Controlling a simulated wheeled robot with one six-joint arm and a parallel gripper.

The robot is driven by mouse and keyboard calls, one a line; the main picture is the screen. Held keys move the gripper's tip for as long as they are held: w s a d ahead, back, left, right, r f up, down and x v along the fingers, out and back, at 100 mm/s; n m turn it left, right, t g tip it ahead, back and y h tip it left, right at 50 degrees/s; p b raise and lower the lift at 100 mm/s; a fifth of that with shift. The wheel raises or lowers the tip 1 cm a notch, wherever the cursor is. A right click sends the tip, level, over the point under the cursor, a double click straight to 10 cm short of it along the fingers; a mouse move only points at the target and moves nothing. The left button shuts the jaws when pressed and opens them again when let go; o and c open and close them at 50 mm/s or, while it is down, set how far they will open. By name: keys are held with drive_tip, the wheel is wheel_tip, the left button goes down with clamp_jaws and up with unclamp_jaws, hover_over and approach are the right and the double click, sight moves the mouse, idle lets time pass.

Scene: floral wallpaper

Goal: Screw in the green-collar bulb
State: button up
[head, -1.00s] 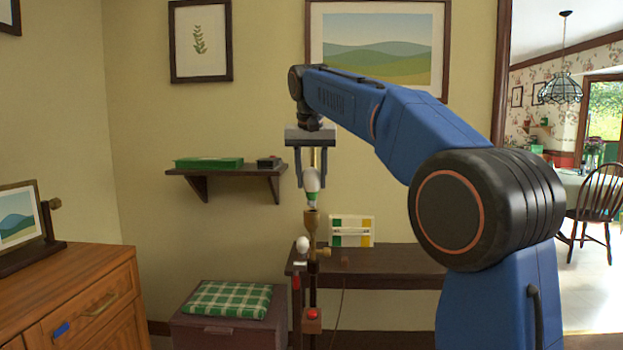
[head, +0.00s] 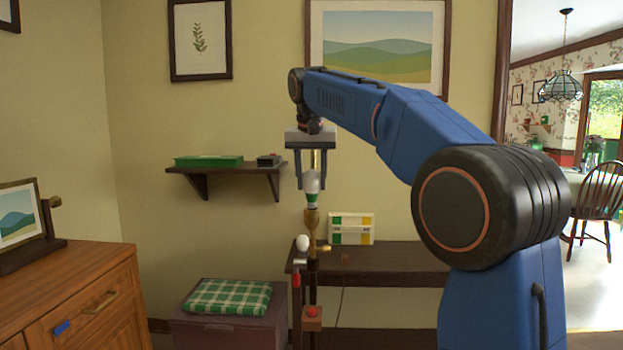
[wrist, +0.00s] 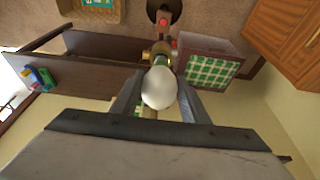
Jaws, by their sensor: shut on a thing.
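The green-collar bulb (head: 312,186) has a white globe and a green band below it. It is upright over the brass lamp socket (head: 311,221), with its lower end at the socket's mouth. How deep it sits cannot be told. My gripper (head: 311,180) points down from above and is shut on the bulb, one finger on each side.
A second white bulb (head: 302,243) is beside the lamp stem, left of the socket. A dark wooden table (head: 395,254) carries a white, green and yellow box (head: 351,229). A wall shelf (head: 225,168) is behind.

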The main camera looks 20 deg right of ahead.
drive_tip(key=shift+f, duration=0.8)
drive_tip(key=o, duration=1.2)
drive_tip(key=v, duration=1.7)
drive_tip(key=shift+s+r, duration=0.1)
drive_tip(key=shift+r, duration=0.05)
drive_tip(key=shift+c, duration=0.3)
